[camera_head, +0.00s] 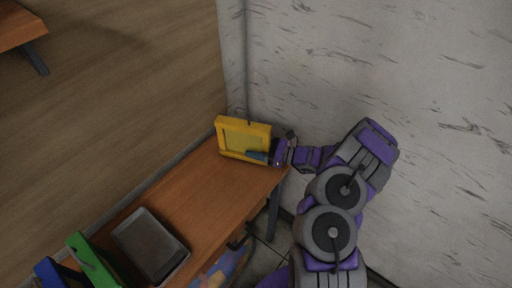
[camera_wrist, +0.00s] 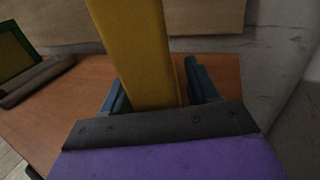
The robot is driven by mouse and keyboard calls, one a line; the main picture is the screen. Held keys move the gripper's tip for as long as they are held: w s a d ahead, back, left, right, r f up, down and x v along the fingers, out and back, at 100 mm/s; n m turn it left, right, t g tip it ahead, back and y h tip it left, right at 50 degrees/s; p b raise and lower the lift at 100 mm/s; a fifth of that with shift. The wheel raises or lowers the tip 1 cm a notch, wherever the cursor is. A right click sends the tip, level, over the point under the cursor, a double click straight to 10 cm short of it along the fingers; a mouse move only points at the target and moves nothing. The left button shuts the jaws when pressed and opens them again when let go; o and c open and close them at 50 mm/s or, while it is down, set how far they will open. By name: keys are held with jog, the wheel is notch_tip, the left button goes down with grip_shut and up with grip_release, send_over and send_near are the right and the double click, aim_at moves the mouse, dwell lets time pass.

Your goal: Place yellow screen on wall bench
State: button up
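The yellow screen (camera_head: 244,139) stands upright on the far end of the wall bench (camera_head: 212,190), near the corner, in the head view. My gripper (camera_head: 262,156) is at its lower right side, with a blue finger in front of the frame. In the wrist view, one yellow frame edge (camera_wrist: 145,55) rises between my two blue fingers (camera_wrist: 155,85). The left finger is close against it. The screen's base is partly hidden.
A dark grey tray (camera_head: 150,245) lies on the bench's near half. A green screen (camera_head: 92,262) and a blue one (camera_head: 48,272) stand at lower left. The bench between tray and yellow screen is clear. A concrete wall (camera_head: 400,70) bounds the right.

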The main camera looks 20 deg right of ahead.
jog(key=p+v, duration=0.2)
jog(key=v, duration=1)
dwell(0.5)
